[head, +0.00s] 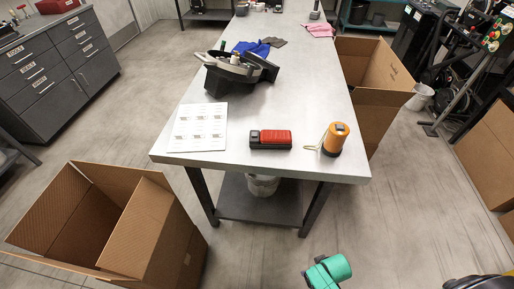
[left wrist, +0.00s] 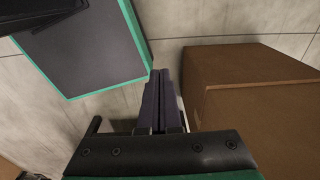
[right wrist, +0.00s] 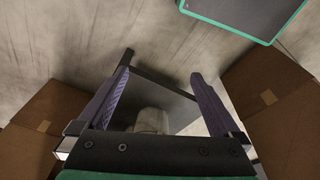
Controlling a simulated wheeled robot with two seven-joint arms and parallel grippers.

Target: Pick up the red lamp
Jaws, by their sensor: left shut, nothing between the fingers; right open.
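A red and black lamp (head: 270,139) lies flat on the near end of the grey workbench (head: 225,162). Its red part is to the right. An orange lamp-like object with a cord loop (head: 335,139) stands just to its right. My left gripper (left wrist: 160,78) shows shut and empty in the left wrist view. My right gripper (right wrist: 161,68) shows open and empty in the right wrist view. The red lamp is in neither wrist view, and neither gripper's fingers can be made out in the head view.
A white printed sheet (head: 198,127) lies left of the lamp, with a black and metal seed meter part (head: 236,72) behind. Open cardboard boxes stand at the left (head: 150,225) and right (head: 375,100) of the bench. The bench top around the lamp is clear.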

